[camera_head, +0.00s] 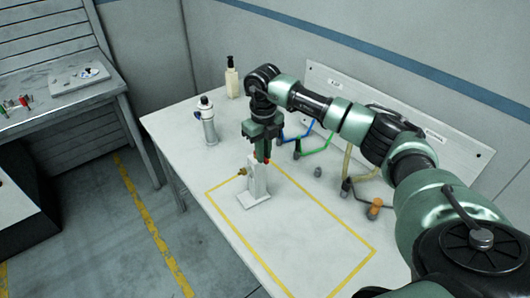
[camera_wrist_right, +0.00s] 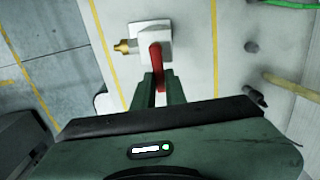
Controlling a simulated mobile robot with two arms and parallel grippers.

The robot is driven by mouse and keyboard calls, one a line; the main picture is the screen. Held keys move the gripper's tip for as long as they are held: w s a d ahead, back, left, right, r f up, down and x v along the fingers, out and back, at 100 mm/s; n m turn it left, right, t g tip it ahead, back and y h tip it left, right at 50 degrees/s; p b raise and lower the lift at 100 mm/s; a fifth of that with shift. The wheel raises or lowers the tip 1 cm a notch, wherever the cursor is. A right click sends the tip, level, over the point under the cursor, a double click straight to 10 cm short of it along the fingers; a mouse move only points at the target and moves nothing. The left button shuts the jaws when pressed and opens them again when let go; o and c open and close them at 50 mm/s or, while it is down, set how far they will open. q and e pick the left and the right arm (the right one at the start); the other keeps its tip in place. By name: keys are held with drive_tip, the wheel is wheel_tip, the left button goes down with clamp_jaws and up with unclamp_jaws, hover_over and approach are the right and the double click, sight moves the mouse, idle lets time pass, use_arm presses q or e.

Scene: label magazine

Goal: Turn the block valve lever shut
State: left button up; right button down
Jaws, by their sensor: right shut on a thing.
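The block valve is a white upright block (camera_head: 257,180) on a flat foot, standing inside the yellow outline on the table. A brass fitting (camera_head: 242,172) sticks out of its left side. In the right wrist view the white valve body (camera_wrist_right: 148,34) is at the top, with the brass fitting (camera_wrist_right: 122,47) at its left. The red lever (camera_wrist_right: 157,62) lies between the fingers of my right gripper (camera_wrist_right: 159,84), which is shut on it. In the head view my right gripper (camera_head: 262,158) is over the top of the valve and hides most of the lever. My left gripper is not in view.
A grey cylinder (camera_head: 207,121) and a pump bottle (camera_head: 232,78) stand at the table's back left. Blue and green hoses (camera_head: 318,143) and an orange-capped fitting (camera_head: 375,207) lie to the right, before a white panel (camera_head: 340,85). The front of the outlined area is clear.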

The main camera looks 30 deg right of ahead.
drive_tip(key=shift+a+f+m, duration=0.1)
drive_tip(key=shift+a+m, duration=0.05)
drive_tip(key=shift+m, duration=0.35)
drive_tip(key=c, duration=1.4)
unclamp_jaws()
drive_tip(key=shift+c, duration=0.2)
drive_tip(key=shift+r, duration=0.45)
wheel_tip(320, 180, up, 6)
drive_tip(key=b, duration=0.2)
drive_tip(key=shift+r+b, duration=0.1)
drive_tip(key=shift+b, duration=0.2)
drive_tip(key=shift+r, duration=0.4)
drive_tip(key=shift+f, duration=0.15)
